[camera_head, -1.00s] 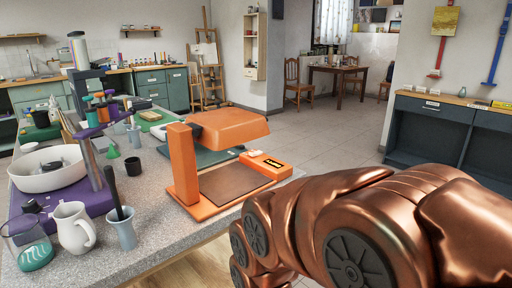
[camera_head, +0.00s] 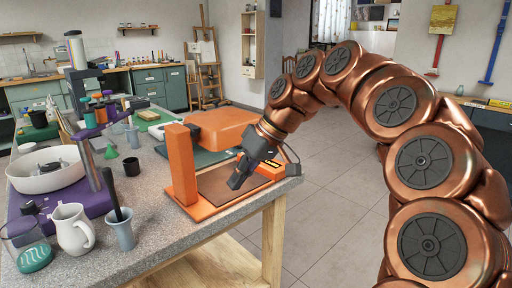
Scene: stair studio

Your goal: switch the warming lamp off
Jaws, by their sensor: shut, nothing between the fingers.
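The orange warming lamp (camera_head: 182,165) stands on the grey speckled counter, with an upright post, an orange hood (camera_head: 222,128) and a brown base plate (camera_head: 222,184). An orange switch box (camera_head: 271,170) with a dark label sits at the right end of its base, partly hidden by my gripper. My gripper (camera_head: 236,184) is shut and empty. It points down and left in front of the hood, above the base plate and left of the switch box. I cannot tell whether it touches the lamp. The switch position is too small to make out.
Left of the lamp stand a grey-blue cup (camera_head: 121,230) with a dark handle in it, a white pitcher (camera_head: 72,229), a glass jar (camera_head: 28,246) and a white bowl (camera_head: 47,168). The counter (camera_head: 160,236) is clear in front of the lamp.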

